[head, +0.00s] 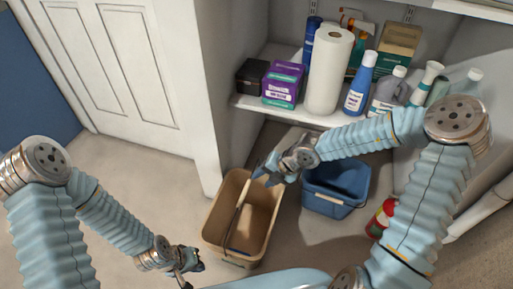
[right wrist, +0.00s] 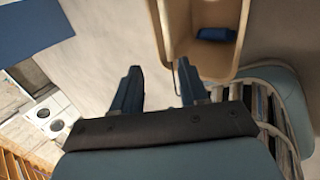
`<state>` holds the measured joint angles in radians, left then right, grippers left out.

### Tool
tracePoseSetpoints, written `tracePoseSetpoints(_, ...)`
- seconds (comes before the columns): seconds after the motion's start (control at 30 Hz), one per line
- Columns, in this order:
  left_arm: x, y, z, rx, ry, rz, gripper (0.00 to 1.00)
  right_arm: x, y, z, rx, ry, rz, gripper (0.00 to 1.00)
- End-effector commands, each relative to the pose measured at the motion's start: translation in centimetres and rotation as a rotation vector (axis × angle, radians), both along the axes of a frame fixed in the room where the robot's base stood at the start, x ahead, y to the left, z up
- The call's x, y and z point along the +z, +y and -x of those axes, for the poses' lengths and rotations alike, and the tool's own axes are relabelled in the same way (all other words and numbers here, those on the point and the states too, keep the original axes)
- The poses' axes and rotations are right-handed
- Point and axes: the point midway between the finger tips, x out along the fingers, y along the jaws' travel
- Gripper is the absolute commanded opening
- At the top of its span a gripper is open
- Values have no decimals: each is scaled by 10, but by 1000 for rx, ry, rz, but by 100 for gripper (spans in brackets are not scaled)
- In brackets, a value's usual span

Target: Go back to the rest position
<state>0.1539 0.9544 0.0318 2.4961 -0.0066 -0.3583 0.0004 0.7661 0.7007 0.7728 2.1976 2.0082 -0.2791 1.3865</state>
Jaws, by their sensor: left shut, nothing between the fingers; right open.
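My right gripper (head: 266,172) is in front of the shelf and appears above the far rim of the tan bin in the head view. In the right wrist view its two dark blue fingers (right wrist: 158,68) are apart with nothing between them, and the bin shows beyond them. My left gripper (head: 190,264) is low at the bottom of the head view, left of the bin. It is small and partly hidden by its own wrist; it is shut and holds nothing.
The tan bin (head: 212,226) and a blue bucket (head: 337,207) stand on the floor. A blue item (right wrist: 216,35) lies in the bin. The shelf (head: 262,107) holds a paper towel roll (head: 328,72), boxes and several bottles. A red object (head: 381,218) is partly hidden. Floor at left is clear.

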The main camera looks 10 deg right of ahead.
Motion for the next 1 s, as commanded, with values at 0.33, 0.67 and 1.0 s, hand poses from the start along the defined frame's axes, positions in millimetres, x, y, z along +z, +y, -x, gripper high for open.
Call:
tracePoseSetpoints(0.33,0,0,0,0,0,0,0,-27,6,18,303,-114,139,43)
tracePoseSetpoints(0.67,0,0,0,0,0,0,0,-118,26,101,1919,-769,582,43)
tracePoseSetpoints(1.0,0,0,0,0,0,0,0,-147,40,168,-2551,1248,-484,43)
